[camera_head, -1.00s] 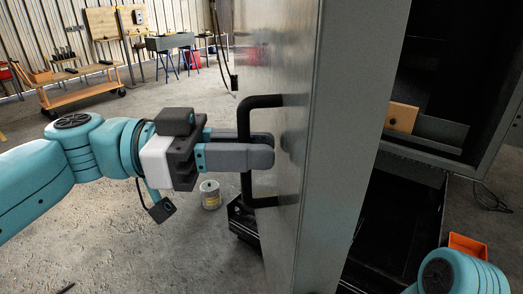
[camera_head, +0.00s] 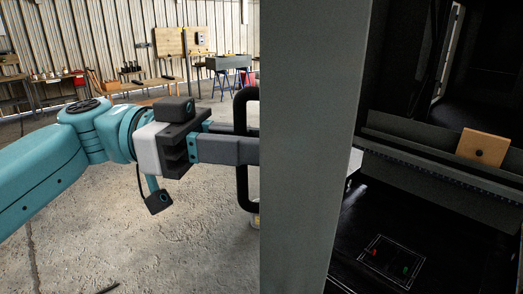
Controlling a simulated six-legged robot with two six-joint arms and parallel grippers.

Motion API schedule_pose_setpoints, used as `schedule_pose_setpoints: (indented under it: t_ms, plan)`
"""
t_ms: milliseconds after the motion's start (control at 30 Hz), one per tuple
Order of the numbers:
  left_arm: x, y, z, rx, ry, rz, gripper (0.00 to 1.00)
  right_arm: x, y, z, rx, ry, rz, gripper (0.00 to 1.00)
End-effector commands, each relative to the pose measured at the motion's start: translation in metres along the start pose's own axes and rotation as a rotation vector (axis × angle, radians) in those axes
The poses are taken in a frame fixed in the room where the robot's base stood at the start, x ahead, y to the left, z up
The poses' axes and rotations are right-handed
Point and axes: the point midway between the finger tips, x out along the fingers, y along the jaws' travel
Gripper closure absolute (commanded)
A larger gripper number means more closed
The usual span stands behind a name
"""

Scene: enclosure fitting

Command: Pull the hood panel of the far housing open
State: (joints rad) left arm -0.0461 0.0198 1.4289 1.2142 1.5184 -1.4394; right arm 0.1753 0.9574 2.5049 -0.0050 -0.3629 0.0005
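The grey hood panel (camera_head: 312,150) stands upright and nearly edge-on in the middle of the head view, swung out from the dark housing (camera_head: 440,180) on the right. Its black bar handle (camera_head: 242,185) is on the left side, partly hidden by the panel edge. My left gripper (camera_head: 248,148) comes in from the left, with its grey fingers around the upright of the handle. The fingertips are hidden behind the panel edge. My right gripper is out of view.
The housing's open interior shows a ledge with a small wooden block (camera_head: 483,148) and a floor with a white-outlined rectangle (camera_head: 388,262). Workbenches (camera_head: 150,80) stand far back by the wall.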

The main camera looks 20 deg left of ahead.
Motion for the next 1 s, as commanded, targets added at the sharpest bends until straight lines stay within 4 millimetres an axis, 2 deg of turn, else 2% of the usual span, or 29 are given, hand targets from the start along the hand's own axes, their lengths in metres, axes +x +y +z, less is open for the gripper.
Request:
schedule_pose_setpoints:
  t_ms: [467,500,533,833,1000]
  plan:
    - [0.0,0.001,0.0,0.0,-0.001,-0.006,1.0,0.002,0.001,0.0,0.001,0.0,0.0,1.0]
    - [0.0,0.002,0.0,-0.001,-0.001,-0.005,0.67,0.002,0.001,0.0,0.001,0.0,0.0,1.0]
    - [0.0,0.002,0.0,-0.001,-0.001,-0.005,0.64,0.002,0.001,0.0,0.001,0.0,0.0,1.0]
    - [-0.003,0.002,0.001,0.0,-0.002,-0.003,0.64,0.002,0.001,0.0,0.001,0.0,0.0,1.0]
    - [-0.027,0.0,0.003,0.0,-0.002,-0.009,0.64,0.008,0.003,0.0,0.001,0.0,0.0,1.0]
